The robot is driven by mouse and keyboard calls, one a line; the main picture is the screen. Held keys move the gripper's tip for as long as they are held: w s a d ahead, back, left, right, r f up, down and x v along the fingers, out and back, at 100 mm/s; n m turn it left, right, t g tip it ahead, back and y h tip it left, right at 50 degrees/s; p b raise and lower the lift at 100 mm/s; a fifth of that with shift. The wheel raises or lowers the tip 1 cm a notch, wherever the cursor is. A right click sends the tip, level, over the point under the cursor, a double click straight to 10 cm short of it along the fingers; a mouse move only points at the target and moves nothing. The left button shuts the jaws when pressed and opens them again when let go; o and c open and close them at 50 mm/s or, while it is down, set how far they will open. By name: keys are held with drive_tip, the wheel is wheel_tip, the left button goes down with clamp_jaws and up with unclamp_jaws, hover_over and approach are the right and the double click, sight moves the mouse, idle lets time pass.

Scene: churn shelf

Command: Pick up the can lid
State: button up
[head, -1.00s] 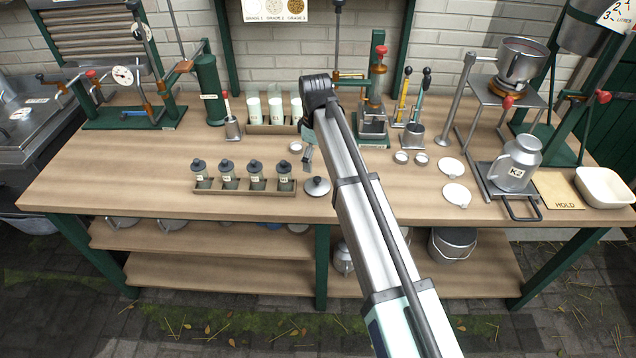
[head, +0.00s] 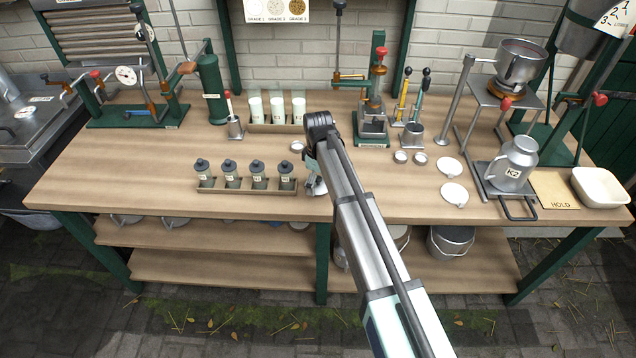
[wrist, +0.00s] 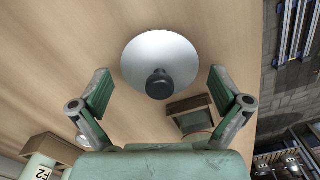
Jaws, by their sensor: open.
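The can lid is a shallow silver disc with a black knob (wrist: 160,84); its pale metal top (wrist: 160,55) shows whole in the wrist view. It lies on the wooden bench. My gripper (wrist: 159,74) is open above it, with one green finger on each side in the wrist view. The fingers look apart from the lid, and their height above it is hard to judge. In the head view my gripper (head: 315,180) is at the bench front, right of the bottle rack, and hides most of the lid.
A low wooden rack (head: 248,192) with several grey-capped bottles stands close left of my gripper. The bench front edge is near.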

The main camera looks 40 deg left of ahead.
drive_tip(key=shift+s+r, duration=0.1)
drive_tip(key=c, duration=1.4)
drive_tip(key=shift+d, duration=0.1)
drive_tip(key=shift+c, duration=0.4)
